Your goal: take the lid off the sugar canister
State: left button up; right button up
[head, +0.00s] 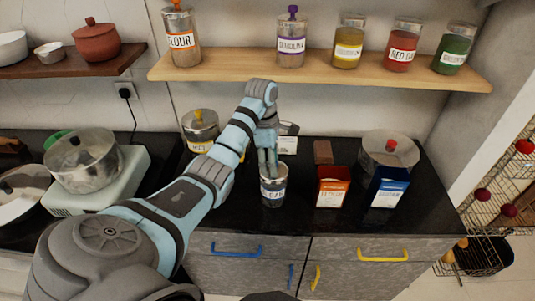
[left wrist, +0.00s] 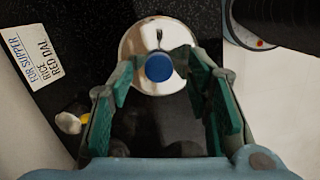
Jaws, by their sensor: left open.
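The sugar canister (head: 273,192) is a small clear jar with a dark label, standing on the black counter near its front edge. Its pale round lid (left wrist: 140,42) with a blue knob (left wrist: 159,67) shows from above in the left wrist view. My left gripper (head: 268,165) points down just over the canister and hides much of the lid in the head view. In the left wrist view the green-padded fingers of my left gripper (left wrist: 164,75) are apart, one on each side of the knob, with nothing held between them. My right gripper is not in view.
A red box (head: 332,190) and a blue box (head: 388,191) stand right of the canister, with a steel pot (head: 390,152) behind. A rice canister (head: 200,130) stands back left. A shelf (head: 320,72) with several jars hangs above. A note (left wrist: 32,57) lies on the counter.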

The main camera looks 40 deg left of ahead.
pick_arm(q)
jog(key=shift+w+d+f, duration=0.1)
jog(key=shift+w+d, duration=0.1)
jog(key=shift+c, duration=0.6)
jog(key=shift+s+d, duration=0.1)
grip_shut()
